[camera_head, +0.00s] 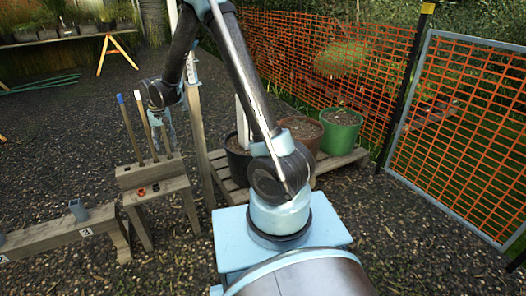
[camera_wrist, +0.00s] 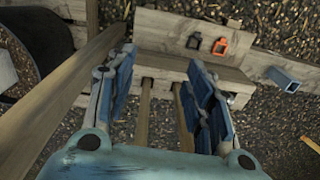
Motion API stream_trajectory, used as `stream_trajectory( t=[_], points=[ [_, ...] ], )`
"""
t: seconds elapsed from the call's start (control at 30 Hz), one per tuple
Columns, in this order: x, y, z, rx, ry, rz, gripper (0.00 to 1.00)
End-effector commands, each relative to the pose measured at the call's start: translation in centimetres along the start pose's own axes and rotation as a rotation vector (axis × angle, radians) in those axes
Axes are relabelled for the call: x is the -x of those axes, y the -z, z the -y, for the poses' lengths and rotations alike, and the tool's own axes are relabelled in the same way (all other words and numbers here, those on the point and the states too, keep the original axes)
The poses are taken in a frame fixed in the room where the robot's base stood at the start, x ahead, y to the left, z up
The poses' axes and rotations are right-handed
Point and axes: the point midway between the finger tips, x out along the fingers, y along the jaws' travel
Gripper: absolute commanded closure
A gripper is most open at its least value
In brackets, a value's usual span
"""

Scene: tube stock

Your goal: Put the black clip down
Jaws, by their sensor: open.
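The black clip (camera_wrist: 193,41) rests on the wooden step of a stand (camera_wrist: 215,68), beside an orange clip (camera_wrist: 220,46). In the head view the black clip (camera_head: 141,192) and the orange clip (camera_head: 155,187) show small on the stand's front ledge. My gripper (camera_wrist: 160,65) is open, its blue-padded fingers spread apart. Both clips lie beyond its right finger, apart from it. Two wooden sticks run between the fingers in the wrist view; I see nothing gripped. In the head view my gripper (camera_head: 163,130) hangs behind the stand's two sticks, partly hidden.
The blue-tipped stick (camera_head: 129,125) and white-tipped stick (camera_head: 145,125) stand in the stand. A wooden post (camera_head: 199,150) rises close to my gripper. A numbered low beam (camera_head: 60,236) with grey-blue sockets lies left. Pots on a pallet (camera_head: 235,180) stand right, before orange fencing.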

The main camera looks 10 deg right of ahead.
Motion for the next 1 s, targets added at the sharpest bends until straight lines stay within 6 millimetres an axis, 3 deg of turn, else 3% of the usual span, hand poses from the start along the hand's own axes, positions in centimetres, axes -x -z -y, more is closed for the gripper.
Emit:
stream_trajectory(
  t=[0.2,0.5,1.0],
  points=[
    [4.5,-1.9,-4.6,-0.019,0.003,-0.014,0.52],
    [9.4,-5.4,-10.4,-0.041,0.006,-0.035,0.52],
    [14.9,-13.5,-18.6,-0.078,0.005,-0.07,0.52]
  ],
)
